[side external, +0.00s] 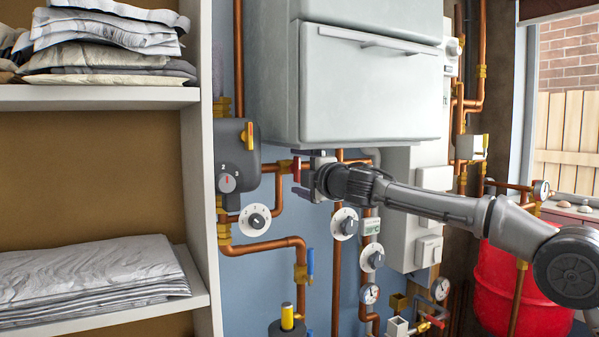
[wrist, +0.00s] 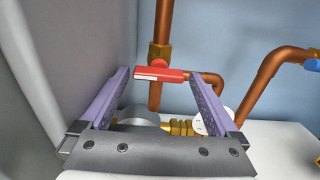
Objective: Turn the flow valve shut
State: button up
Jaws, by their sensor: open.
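A red valve handle (wrist: 172,75) with a pale strip along its front sits on a brass fitting of a copper pipe. In the side external view the red handle (side external: 297,168) shows just left of my wrist. My gripper (wrist: 160,77) is open, with one purple finger on each side of the handle near the tips. A gap shows on both sides, and I cannot see contact. In the side external view my gripper (side external: 301,172) reaches in from the right, its fingers pointing left. No readable label marks which valve is the flow valve.
A grey-white boiler casing (side external: 370,85) hangs just above my gripper. A dark grey unit (side external: 237,155) with a yellow-orange lever is to the left. White dials (side external: 255,220), copper pipes and a blue-handled valve (side external: 310,262) lie below. A shelf (side external: 100,97) with folded linen stands far left.

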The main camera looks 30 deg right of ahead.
jog(key=shift+r, duration=0.15)
jog(key=shift+s+r, duration=0.15)
jog(key=shift+s, duration=1.1)
jog(key=s, duration=0.5)
jog(key=shift+s+f, duration=0.2)
jog(key=shift+s, duration=0.05)
